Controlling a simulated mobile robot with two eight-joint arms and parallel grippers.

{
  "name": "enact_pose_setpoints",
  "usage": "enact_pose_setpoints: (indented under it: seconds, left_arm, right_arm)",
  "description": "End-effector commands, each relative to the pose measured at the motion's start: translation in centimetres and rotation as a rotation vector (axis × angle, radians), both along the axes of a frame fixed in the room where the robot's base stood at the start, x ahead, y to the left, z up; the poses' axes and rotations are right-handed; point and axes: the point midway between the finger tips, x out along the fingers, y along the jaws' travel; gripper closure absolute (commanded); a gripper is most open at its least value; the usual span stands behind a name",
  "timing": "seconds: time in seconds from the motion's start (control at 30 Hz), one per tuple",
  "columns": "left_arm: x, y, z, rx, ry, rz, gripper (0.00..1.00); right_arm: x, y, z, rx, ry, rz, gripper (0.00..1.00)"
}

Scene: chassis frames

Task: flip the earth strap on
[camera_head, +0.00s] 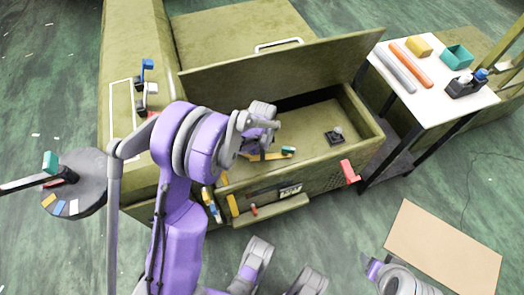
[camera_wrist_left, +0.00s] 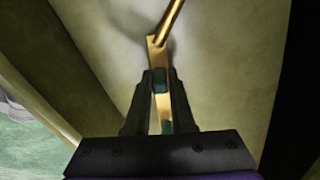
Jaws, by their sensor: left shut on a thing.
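The earth strap (camera_head: 268,156) appears to be the narrow brass-yellow piece with a green end, inside the open olive-green chassis box near its front left. My left gripper (camera_head: 262,142) is over this piece, partly hidden by its own wrist. In the left wrist view, the left gripper (camera_wrist_left: 160,82) is shut on the brass strap (camera_wrist_left: 157,55), which runs between the fingers with dark green parts on it. A brass rod (camera_wrist_left: 170,20) rises from the strap's far end.
The box's raised lid (camera_head: 290,72) stands behind the opening. A small black knob unit (camera_head: 334,136) sits on the box floor at right. A red handle (camera_head: 348,171) sticks out at the front. A white side table (camera_head: 430,98) stands at right, and a round stool (camera_head: 85,180) at left.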

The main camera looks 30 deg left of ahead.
Motion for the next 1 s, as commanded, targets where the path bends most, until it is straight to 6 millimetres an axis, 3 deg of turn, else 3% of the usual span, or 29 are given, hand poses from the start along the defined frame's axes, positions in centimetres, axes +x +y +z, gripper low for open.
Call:
enact_pose_setpoints:
  seconds: [0.37,0.4,0.53,0.87,1.0]
  left_arm:
    - [-0.1,0.0,0.0,-0.001,0.001,-0.006,1.0]
    - [-0.1,0.0,0.0,-0.001,0.001,-0.006,0.72]
    - [0.0,0.0,0.0,-0.001,0.001,-0.006,0.49]
    - [0.0,0.0,0.2,0.0,0.0,-0.004,0.47]
    - [-0.1,0.0,1.9,0.0,0.0,-0.004,0.47]
  right_arm:
    - [0.0,0.0,0.0,0.0,0.0,0.0,0.4]
    - [0.0,0.0,0.0,0.0,0.0,0.0,0.4]
    - [0.0,0.0,0.0,0.0,0.0,0.0,0.4]
    - [0.0,0.0,0.1,0.0,0.0,0.0,0.4]
    - [-0.1,0.0,0.7,0.0,-0.002,0.0,0.4]
